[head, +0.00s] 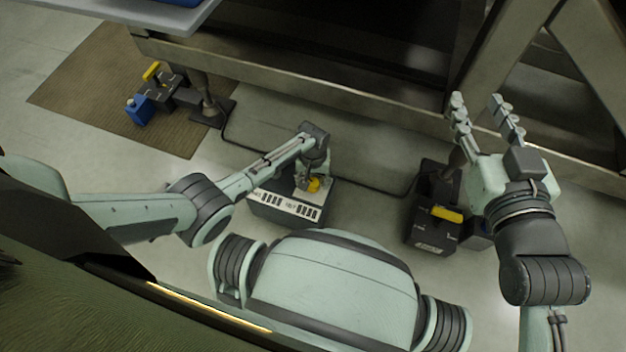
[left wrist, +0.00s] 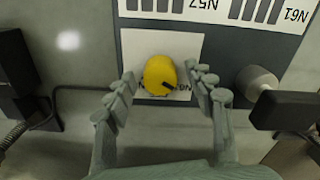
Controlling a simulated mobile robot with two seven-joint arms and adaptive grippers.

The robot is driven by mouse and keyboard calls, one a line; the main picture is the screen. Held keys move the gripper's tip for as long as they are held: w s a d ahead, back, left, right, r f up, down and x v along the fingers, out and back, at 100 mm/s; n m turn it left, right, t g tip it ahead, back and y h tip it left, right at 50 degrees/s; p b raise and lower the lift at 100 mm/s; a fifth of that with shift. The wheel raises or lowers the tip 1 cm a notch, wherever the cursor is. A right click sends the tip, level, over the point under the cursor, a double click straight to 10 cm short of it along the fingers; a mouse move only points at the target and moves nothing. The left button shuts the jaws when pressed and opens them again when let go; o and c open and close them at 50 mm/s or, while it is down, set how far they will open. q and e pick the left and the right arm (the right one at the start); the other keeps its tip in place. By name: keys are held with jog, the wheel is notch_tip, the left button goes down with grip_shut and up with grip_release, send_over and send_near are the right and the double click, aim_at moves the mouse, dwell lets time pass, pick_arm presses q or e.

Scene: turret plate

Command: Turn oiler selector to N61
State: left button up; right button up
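The oiler selector is a yellow knob (head: 313,185) on a dark box (head: 275,210) with a white label strip. In the left wrist view the knob (left wrist: 158,72) sits on a white plate and has a dark pointer mark toward its lower right. The strip (left wrist: 225,10) shows N57 and N61 upside down; lettering beside the knob is partly hidden. My left gripper (left wrist: 162,80) is open, with a finger on each side of the knob; I cannot tell if they touch it. My right gripper (head: 478,105) is open and empty, off to the right.
A dark box with a yellow handle (head: 447,214) stands on the right, near my right arm. Another yellow-handled device with a blue box (head: 139,109) stands on a brown mat (head: 80,85) at left. A cable crosses the floor behind the selector box. Metal beams (head: 290,85) run behind.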

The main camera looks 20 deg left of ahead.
aim_at(313, 183)
pick_arm(q)
notch_tip(313, 183, up, 12)
dwell(0.7)
dwell(0.5)
